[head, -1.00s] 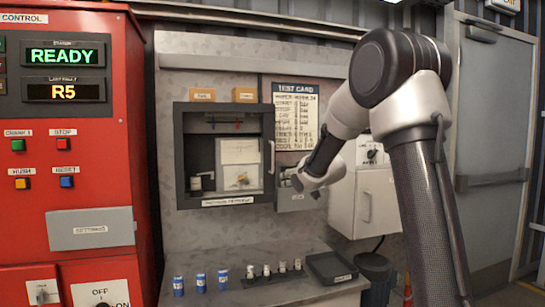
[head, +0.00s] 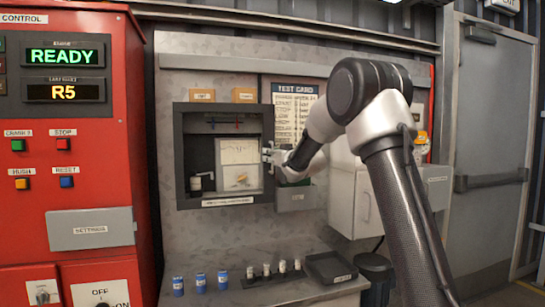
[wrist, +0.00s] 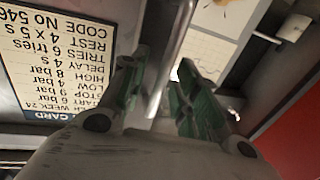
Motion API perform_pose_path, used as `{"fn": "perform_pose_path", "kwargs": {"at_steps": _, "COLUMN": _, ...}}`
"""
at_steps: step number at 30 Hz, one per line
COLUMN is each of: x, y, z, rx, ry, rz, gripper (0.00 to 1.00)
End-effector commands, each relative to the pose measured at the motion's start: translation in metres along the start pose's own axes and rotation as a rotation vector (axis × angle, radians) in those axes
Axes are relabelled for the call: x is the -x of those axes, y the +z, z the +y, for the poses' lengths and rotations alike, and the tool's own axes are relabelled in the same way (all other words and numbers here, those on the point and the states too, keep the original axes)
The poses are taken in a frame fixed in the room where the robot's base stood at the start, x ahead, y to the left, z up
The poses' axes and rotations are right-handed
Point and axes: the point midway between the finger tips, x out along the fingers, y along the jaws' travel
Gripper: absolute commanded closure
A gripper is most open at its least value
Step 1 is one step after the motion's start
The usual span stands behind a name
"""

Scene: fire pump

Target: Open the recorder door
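The pressure recorder (head: 182,150) is a dark grey wall box with a windowed door at its front. The door looks shut; a chart and a small gauge show through its window. Its handle (wrist: 174,50) is a bright metal bar at the door's right edge. My gripper (head: 268,155) is at that handle in the head view, partly covering it. In the wrist view my gripper (wrist: 160,78) has its green-padded fingers apart, with the bar running between them. A gap shows beside the bar; firm contact cannot be made out.
A test card (head: 295,108) hangs right of the recorder. A white box (head: 352,205) sits on the wall behind my arm. Blue cans (head: 200,283), several small white-topped pieces and a black tray (head: 331,268) stand on the ledge below. The red control cabinet (head: 70,150) is at left.

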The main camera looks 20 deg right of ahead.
Motion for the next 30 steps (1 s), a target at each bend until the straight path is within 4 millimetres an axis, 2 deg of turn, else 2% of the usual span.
{"fn": "perform_pose_path", "kwargs": {"at_steps": 3, "x": 0.0, "y": 0.0, "z": 0.0, "rx": 0.0, "ry": 0.0, "rz": 0.0, "gripper": 0.69}}
{"fn": "perform_pose_path", "kwargs": {"at_steps": 8, "x": 0.0, "y": 0.0, "z": 0.0, "rx": 0.0, "ry": 0.0, "rz": -0.001, "gripper": 0.98}}
{"fn": "perform_pose_path", "kwargs": {"at_steps": 9, "x": 0.0, "y": 0.0, "z": 0.0, "rx": 0.0, "ry": 0.0, "rz": -0.001, "gripper": 1.0}}
{"fn": "perform_pose_path", "kwargs": {"at_steps": 20, "x": 0.004, "y": 0.0, "z": -0.002, "rx": 0.0, "ry": 0.01, "rz": -0.001, "gripper": 1.0}}
{"fn": "perform_pose_path", "kwargs": {"at_steps": 26, "x": 0.024, "y": -0.001, "z": -0.01, "rx": -0.002, "ry": 0.064, "rz": 0.0, "gripper": 1.0}}
{"fn": "perform_pose_path", "kwargs": {"at_steps": 30, "x": 0.047, "y": -0.001, "z": -0.022, "rx": -0.002, "ry": 0.133, "rz": 0.0, "gripper": 1.0}}
